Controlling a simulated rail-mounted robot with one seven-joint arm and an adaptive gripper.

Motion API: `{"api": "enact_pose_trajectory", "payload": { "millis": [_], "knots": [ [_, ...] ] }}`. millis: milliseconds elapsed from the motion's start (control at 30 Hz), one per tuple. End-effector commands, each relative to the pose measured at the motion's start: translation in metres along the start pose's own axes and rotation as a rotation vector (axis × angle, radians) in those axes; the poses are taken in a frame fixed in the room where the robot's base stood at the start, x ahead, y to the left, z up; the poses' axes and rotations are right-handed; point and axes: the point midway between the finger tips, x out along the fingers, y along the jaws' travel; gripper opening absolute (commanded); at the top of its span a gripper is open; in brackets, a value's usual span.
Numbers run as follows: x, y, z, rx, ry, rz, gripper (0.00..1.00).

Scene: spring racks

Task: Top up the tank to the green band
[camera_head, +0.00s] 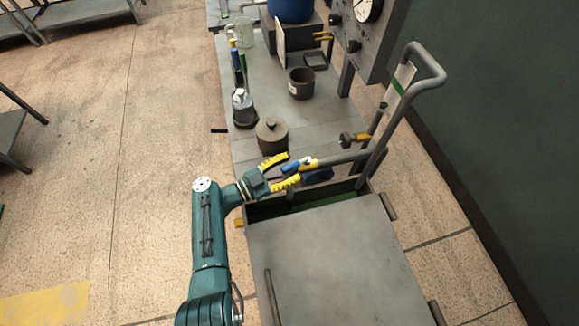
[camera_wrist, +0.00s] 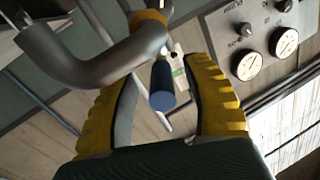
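The grey tank (camera_head: 335,265) stands at the bottom centre, with an open slot along its far edge and a dark green interior. A bent grey pipe rises beside it, and a white strip with a green band (camera_head: 399,87) shows next to this pipe. My gripper (camera_head: 285,172) is open around a blue handle (camera_wrist: 162,88) by the yellow collar. The fingers look apart from the handle. The liquid level cannot be read.
A bench beyond the tank holds a lidded pot (camera_head: 271,135), a dark cup (camera_head: 301,83) and a small jar (camera_head: 243,107). A gauge panel (camera_head: 367,30) stands at upper right. A brass-coloured valve knob (camera_head: 348,139) is near the spout.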

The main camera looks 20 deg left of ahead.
Motion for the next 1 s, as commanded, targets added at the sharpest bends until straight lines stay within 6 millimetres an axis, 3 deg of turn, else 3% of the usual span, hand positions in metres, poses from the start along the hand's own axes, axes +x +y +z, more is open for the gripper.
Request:
{"api": "enact_pose_trajectory", "payload": {
  "millis": [267, 700, 1000],
  "knots": [
    [-0.012, -0.001, 0.0, 0.002, 0.001, -0.004, 0.5],
    [-0.109, -0.001, 0.0, 0.0, 0.0, -0.004, 0.5],
    [-0.12, 0.0, 0.0, 0.0, 0.001, 0.0, 0.5]
  ]
}}
